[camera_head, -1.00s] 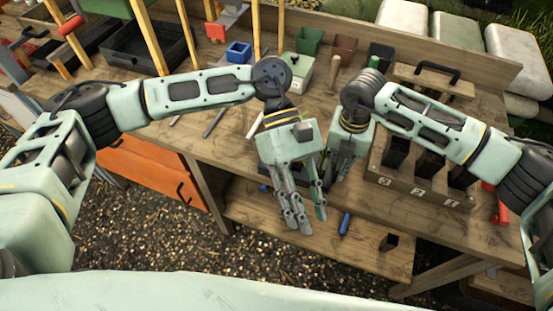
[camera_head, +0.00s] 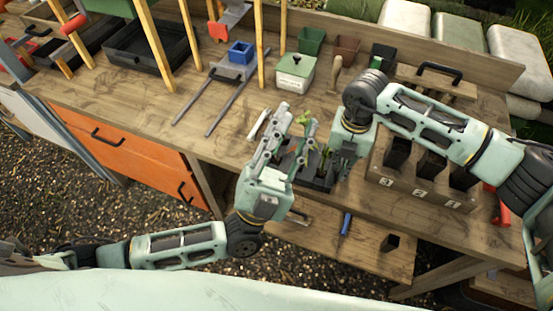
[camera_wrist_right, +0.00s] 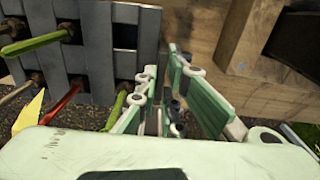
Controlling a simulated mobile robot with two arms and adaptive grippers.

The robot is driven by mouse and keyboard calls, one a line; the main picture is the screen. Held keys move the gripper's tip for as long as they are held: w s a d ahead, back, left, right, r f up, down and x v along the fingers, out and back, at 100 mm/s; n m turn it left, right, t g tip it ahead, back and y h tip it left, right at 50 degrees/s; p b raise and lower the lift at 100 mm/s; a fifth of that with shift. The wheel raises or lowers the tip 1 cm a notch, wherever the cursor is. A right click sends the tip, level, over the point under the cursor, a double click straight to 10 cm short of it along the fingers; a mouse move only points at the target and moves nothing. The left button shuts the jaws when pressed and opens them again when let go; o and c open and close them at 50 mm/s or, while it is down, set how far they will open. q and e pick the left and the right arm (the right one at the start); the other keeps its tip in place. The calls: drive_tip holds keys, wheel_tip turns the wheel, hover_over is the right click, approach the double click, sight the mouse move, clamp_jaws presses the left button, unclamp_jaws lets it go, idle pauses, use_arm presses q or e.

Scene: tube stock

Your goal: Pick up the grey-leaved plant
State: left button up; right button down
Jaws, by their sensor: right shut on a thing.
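The dark plug tray (camera_head: 318,183) stands at the bench's front edge, partly behind my grippers. In the right wrist view it is a grey grid (camera_wrist_right: 97,55) with green stems (camera_wrist_right: 35,43), a red stem (camera_wrist_right: 62,105) and a yellow leaf (camera_wrist_right: 30,112). I cannot make out a grey-leaved plant. My right gripper (camera_head: 338,172) points down at the tray's right side. In the right wrist view its fingers (camera_wrist_right: 168,85) are shut beside the grid on something mostly hidden. My left gripper (camera_head: 292,125) is open, its fingers spread at the tray's left side.
A wooden block with numbered slots (camera_head: 420,185) stands right of my right gripper. The bench left of my left gripper is mostly clear.

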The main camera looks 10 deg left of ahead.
use_arm(q)
drive_tip(key=w+a+f+n+g+y, duration=0.1)
drive_tip(key=w+a+f+n+y, duration=0.15)
drive_tip(key=f+n+y, duration=0.55)
drive_tip(key=n+g+y, duration=0.4)
drive_tip(key=g, duration=0.1)
approach(277, 158)
wheel_tip(277, 158, up, 5)
drive_tip(key=s, duration=0.1)
drive_tip(key=shift+n+g, duration=0.3)
drive_tip(key=w, duration=0.3)
drive_tip(key=w+f, duration=0.1)
drive_tip(key=w, duration=0.3)
drive_tip(key=w+d, duration=0.1)
drive_tip(key=w, duration=0.3)
drive_tip(key=shift+w+d+f, duration=0.1)
drive_tip(key=shift+w+f, duration=0.15)
drive_tip(key=shift+f, duration=0.05)
drive_tip(key=shift+s, duration=0.1)
drive_tip(key=shift+c, duration=0.4)
clamp_jaws()
